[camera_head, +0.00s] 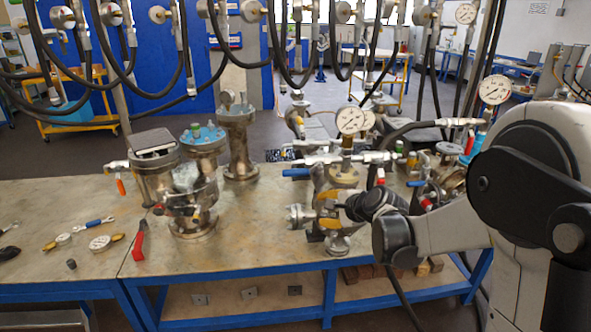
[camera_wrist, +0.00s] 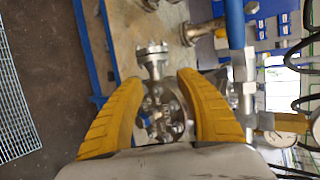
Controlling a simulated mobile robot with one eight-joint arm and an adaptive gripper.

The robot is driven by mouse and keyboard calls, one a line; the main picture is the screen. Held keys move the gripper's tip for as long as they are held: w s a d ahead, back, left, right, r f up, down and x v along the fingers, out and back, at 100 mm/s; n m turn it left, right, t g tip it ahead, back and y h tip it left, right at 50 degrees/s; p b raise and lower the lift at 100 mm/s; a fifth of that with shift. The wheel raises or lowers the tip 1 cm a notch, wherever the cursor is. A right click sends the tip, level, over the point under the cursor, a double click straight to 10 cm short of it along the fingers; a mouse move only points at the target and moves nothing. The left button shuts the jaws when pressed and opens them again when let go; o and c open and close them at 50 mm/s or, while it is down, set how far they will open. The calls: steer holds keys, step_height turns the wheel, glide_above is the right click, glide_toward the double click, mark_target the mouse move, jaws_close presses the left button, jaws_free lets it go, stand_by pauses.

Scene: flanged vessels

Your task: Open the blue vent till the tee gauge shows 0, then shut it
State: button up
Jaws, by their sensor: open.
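The blue vent handle (camera_head: 296,173) sticks out to the left of the tee on the middle vessel. It also shows as a blue bar in the wrist view (camera_wrist: 235,22), right of my fingers. The white round tee gauge (camera_head: 350,121) stands upright above the tee; its needle is too small to read. A gauge is partly visible at the right edge of the wrist view (camera_wrist: 290,122). My gripper (camera_head: 318,208) is open, with yellow fingers, in front of the vessel and below the vent handle. In the wrist view (camera_wrist: 159,82), flanged metal fittings show between and beyond the fingers; no contact is clear.
Black hoses (camera_head: 270,62) hang above. Another gauge (camera_head: 494,90) stands right.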

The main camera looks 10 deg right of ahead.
step_height(320, 180, up, 4)
steer(key=w+n+y, duration=0.1)
steer(key=n+y, duration=0.2)
steer(key=y, duration=0.1)
steer(key=n+t+y, duration=0.1)
steer(key=n+y, duration=0.2)
steer(key=y, duration=0.1)
glide_toward(299, 174)
steer(key=a, duration=0.1)
steer(key=shift+m+h, duration=0.3)
steer(key=b+x, duration=0.2)
steer(key=x, duration=0.9)
steer(key=shift+w+r, duration=0.15)
steer(key=shift+w, duration=0.05)
steer(key=shift+d, duration=0.1)
jaws_close()
